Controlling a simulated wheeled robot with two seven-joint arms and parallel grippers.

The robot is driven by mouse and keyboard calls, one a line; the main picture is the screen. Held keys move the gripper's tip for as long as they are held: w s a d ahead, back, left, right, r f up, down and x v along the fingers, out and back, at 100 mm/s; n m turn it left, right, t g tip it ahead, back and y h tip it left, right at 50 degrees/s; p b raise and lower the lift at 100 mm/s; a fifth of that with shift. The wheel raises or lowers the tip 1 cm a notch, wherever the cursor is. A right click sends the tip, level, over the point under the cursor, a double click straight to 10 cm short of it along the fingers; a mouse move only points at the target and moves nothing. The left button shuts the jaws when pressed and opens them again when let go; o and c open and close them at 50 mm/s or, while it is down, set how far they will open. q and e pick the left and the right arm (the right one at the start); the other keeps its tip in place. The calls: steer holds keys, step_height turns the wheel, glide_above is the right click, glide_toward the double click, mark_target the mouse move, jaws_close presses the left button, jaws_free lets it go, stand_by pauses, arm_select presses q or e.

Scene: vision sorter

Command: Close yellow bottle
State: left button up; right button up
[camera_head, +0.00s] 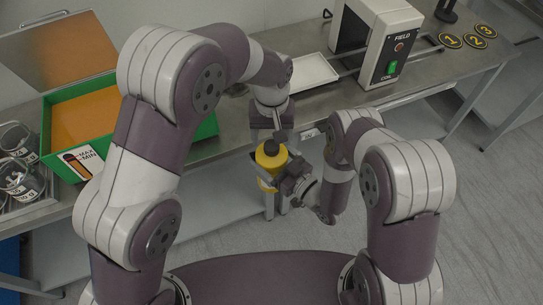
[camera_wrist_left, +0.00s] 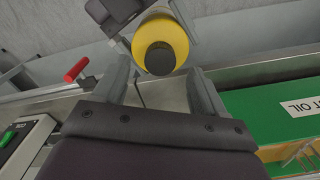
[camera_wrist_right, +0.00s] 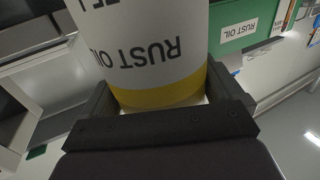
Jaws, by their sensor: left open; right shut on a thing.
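The yellow bottle (camera_head: 270,162) is held upright in front of the bench edge, with a round black cap (camera_head: 271,147) on its top. In the right wrist view its white and yellow side (camera_wrist_right: 150,60) reads "RUST OIL". My right gripper (camera_head: 278,181) is shut on the bottle's body, one finger on each side. My left gripper (camera_wrist_left: 160,68) is open just above the bottle. In the left wrist view the black cap (camera_wrist_left: 160,58) lies between its fingertips, apart from both. I cannot tell how tightly the cap sits.
A green bin (camera_head: 48,118) with an orange inside stands on the bench at left, beside metal mugs (camera_head: 20,180). A white tray (camera_head: 313,71) and a white scanner-like machine (camera_head: 385,40) stand behind. Numbered round marks (camera_head: 449,41) are at far right.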

arm_select(q)
steer(key=shift+r, duration=2.35)
steer(key=shift+a, duration=0.1)
